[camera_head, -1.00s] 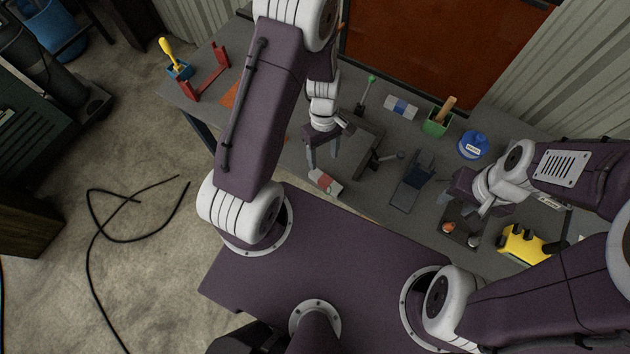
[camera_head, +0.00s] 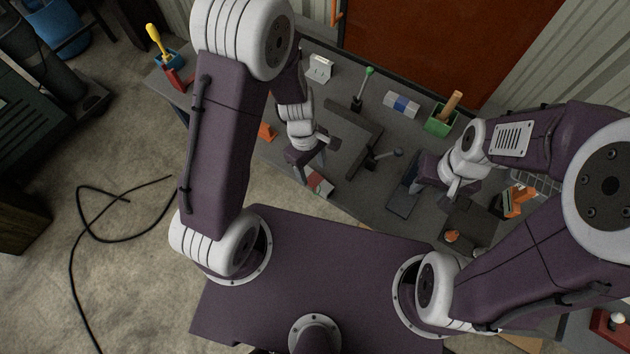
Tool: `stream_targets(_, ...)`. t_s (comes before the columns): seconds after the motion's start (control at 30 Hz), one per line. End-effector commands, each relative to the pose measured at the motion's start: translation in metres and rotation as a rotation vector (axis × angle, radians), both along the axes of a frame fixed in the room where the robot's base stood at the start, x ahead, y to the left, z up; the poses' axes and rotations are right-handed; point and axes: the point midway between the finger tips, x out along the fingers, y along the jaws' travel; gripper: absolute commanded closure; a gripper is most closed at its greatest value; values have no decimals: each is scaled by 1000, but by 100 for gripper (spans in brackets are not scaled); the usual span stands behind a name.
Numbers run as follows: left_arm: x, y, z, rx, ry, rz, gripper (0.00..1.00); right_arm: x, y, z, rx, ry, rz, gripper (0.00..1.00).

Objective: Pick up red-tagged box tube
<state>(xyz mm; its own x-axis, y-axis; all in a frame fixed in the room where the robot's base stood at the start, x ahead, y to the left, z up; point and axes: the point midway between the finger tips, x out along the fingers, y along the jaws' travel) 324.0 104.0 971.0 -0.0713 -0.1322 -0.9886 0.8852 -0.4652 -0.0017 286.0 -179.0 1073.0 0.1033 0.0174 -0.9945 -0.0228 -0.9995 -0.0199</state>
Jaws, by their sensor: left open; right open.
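The red-tagged box tube (camera_head: 320,185), a short pale tube with a red band, lies near the front edge of the grey bench (camera_head: 345,205). My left gripper (camera_head: 313,178) is open, fingers pointing down right at the tube. The fingers overlap its upper left part, so I cannot tell whether they straddle or touch it. My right gripper (camera_head: 451,194) is open and empty, farther right above the bench beside a dark tray.
A blue-banded tube (camera_head: 402,104), a green holder (camera_head: 440,122) and a green-tipped lever (camera_head: 363,90) stand at the back. A dark angled fixture (camera_head: 350,140) is just right of my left gripper. A dark tray (camera_head: 467,222) holds an orange item.

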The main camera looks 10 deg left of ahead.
Motion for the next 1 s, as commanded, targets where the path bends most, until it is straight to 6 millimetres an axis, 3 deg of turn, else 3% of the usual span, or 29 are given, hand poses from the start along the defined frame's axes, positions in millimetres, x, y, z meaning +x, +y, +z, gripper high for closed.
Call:
stream_targets(0.17, 0, -1, -8, 1, -1, -1, 42, 0, 0, -2, 0, 0, 0, 56)
stream_targets(0.43, -3, -10, -55, 1, -1, -1, 42, 0, 0, -21, 0, 0, 0, 56)
stream_targets(0.7, -3, -11, -57, 0, -1, -1, 42, 0, 0, -20, 0, 0, 0, 56)
stream_targets(0.77, -3, -11, -57, 0, -1, -1, 56, 0, 0, -20, 0, 0, 0, 56)
stream_targets(0.9, -3, -11, -56, 0, -1, -1, 95, 0, 0, -20, 0, 0, 0, 56)
stream_targets(0.93, -3, -11, -56, 0, -1, -1, 100, 0, 0, -20, 0, 0, 0, 56)
stream_targets(1.0, -3, -11, -56, 0, -1, -1, 100, 0, 0, -20, 0, 0, 0, 56)
